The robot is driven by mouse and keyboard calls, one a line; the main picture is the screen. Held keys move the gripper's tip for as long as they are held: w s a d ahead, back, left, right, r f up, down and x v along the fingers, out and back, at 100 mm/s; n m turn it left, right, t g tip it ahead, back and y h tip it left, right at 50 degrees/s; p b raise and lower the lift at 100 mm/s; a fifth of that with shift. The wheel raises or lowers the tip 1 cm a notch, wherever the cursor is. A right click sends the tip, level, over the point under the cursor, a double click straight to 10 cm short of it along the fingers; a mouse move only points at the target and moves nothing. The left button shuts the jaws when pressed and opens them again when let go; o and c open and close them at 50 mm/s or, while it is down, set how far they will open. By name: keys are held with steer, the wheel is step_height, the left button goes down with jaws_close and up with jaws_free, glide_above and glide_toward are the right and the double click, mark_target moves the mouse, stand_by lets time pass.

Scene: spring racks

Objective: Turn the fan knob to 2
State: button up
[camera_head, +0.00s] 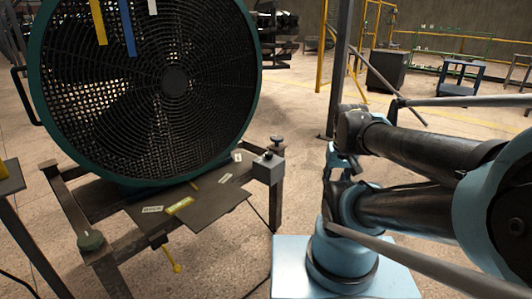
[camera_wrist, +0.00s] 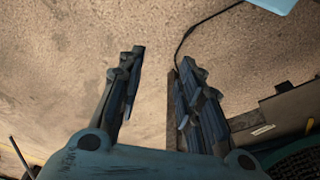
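The large round fan (camera_head: 150,90) has a green rim and dark mesh and stands on a metal stand at left in the head view. A small grey control box (camera_head: 268,169) with a small dark knob (camera_head: 268,155) on top sits at the stand's right corner. Its setting is too small to read. My gripper (camera_wrist: 163,58) is open and empty in the wrist view, above the floor. The stand's edge shows beside its right finger, and part of the fan (camera_wrist: 300,165) shows at lower right. I cannot make out the knob in the wrist view.
The stand's dark plate (camera_head: 205,212) carries several labels. A dark post (camera_head: 340,70) stands behind my arm. A grey cabinet (camera_head: 392,70) and a blue cart (camera_head: 462,76) are far back. Bare floor lies between the stand and the back.

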steer(key=o, duration=0.3)
steer(key=shift+o, duration=0.6)
steer(key=shift+s+a+r+n, duration=0.15)
steer(key=shift+r+n, duration=0.25)
steer(key=shift+r, duration=0.45)
step_height(320, 180, up, 10)
steer(key=n+g, duration=0.2)
steer(key=n, duration=2.1)
glide_above(269, 153)
step_height(269, 153, down, 17)
steer(key=shift+f, duration=0.15)
steer(key=shift+c, duration=0.5)
